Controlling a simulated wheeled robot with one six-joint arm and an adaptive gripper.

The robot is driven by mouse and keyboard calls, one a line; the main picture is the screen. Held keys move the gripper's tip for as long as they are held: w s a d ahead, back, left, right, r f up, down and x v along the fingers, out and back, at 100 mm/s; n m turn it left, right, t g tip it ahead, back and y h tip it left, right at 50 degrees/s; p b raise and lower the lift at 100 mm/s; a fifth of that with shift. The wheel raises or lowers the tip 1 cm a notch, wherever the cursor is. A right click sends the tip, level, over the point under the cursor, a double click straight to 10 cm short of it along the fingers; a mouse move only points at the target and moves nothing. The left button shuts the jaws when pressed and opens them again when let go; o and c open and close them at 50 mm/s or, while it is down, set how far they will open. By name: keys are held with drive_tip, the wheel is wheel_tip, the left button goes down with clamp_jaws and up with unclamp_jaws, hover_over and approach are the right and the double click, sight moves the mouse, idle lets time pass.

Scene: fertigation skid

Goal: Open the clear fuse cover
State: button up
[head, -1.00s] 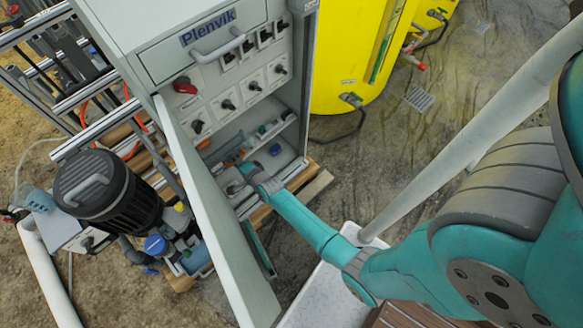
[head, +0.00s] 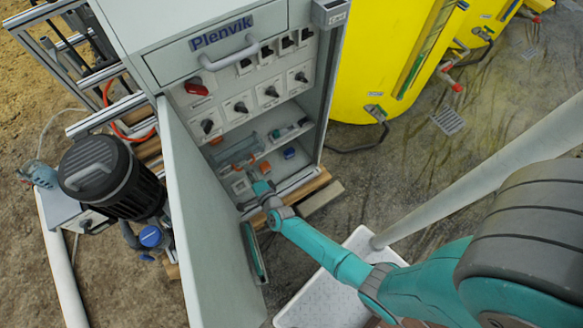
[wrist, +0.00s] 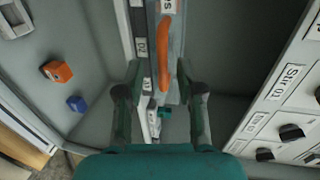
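The clear fuse cover (wrist: 178,62) is a bluish see-through strip with an orange handle (wrist: 165,52), over a row of labelled modules in the wrist view. In the head view the cover (head: 238,151) shows small inside the open cabinet, on the left. My gripper (wrist: 158,70) is open and empty. Its two fingers stand apart on either side of the lower end of the handle and the strip. I cannot tell whether they touch it. In the head view my gripper (head: 259,184) reaches in through the cabinet front, and its fingertips are hard to make out.
The cabinet door (head: 205,215) hangs open left of my arm. Breaker switches (wrist: 291,132) line the panel on the right in the wrist view. An orange block (wrist: 58,71) and a blue block (wrist: 77,103) sit at left. A yellow tank (head: 385,60) stands right of the cabinet.

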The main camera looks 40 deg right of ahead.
drive_tip(key=s+r+n, duration=0.3)
drive_tip(key=s+r, duration=0.1)
drive_tip(key=s, duration=0.7)
drive_tip(key=s+a+r+n+y, duration=0.1)
drive_tip(key=s+r+n, duration=0.3)
drive_tip(key=s, duration=0.7)
drive_tip(key=shift+a+r, duration=0.15)
drive_tip(key=shift+r, duration=0.6)
drive_tip(key=shift+s+y, duration=0.15)
drive_tip(key=shift+y, duration=0.15)
